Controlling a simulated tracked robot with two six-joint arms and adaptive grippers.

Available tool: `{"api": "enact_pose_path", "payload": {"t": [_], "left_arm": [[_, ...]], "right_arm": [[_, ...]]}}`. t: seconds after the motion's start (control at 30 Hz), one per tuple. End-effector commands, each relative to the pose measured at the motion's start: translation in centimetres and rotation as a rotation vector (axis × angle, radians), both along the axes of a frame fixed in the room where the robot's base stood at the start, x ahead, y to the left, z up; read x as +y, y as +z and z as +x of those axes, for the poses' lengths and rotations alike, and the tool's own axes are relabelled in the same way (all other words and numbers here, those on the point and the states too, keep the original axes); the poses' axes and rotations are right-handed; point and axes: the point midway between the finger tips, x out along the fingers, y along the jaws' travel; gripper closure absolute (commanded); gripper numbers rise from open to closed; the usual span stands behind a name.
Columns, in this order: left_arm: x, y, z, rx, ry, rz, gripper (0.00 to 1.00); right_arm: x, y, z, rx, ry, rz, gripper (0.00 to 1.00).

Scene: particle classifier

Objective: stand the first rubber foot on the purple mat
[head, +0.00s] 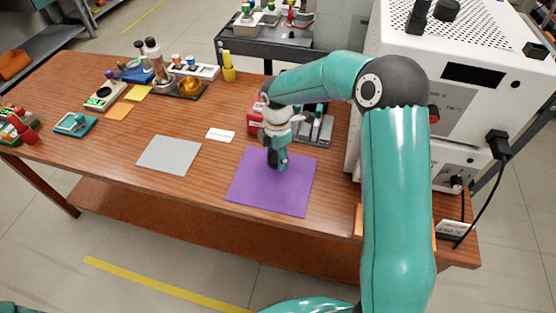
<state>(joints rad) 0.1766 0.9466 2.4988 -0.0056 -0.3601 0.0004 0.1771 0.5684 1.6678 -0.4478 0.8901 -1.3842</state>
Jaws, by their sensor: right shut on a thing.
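The purple mat (262,196) lies flat on the wooden table, left of the white machine. My right gripper (277,163) points down over the back part of the mat. It is shut on a small dark thing, which I take to be the rubber foot. The fingers hide most of it, and I cannot tell whether it touches the mat. My left gripper is not in view.
The white machine (430,125) stands at the right. A grey mat (169,155) lies left of the purple one, with a white card (220,135) behind. A red item (255,117) and a grey metal fixture (316,130) stand close behind my gripper.

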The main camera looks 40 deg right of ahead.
Motion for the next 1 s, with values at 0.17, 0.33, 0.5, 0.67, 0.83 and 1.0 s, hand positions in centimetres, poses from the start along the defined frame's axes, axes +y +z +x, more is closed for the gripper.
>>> {"api": "enact_pose_path", "payload": {"t": [0.17,0.33,0.5,0.67,0.83,1.0], "left_arm": [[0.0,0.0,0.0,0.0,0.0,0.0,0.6],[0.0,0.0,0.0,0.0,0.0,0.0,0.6],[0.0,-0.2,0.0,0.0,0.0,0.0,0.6],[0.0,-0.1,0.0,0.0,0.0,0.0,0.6],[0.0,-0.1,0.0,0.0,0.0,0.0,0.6],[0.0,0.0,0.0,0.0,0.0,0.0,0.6]], "right_arm": [[0.0,-2.1,0.0,0.002,0.0,0.0,0.87],[0.0,-2.2,0.0,0.0,0.0,0.0,0.87],[0.0,-2.4,0.0,0.0,0.0,0.0,0.87],[0.1,-2.4,0.0,0.0,0.001,0.0,0.28],[0.1,-2.3,0.0,0.0,0.001,0.0,0.26],[0.1,-2.2,0.0,0.0,0.001,0.0,0.26]]}}
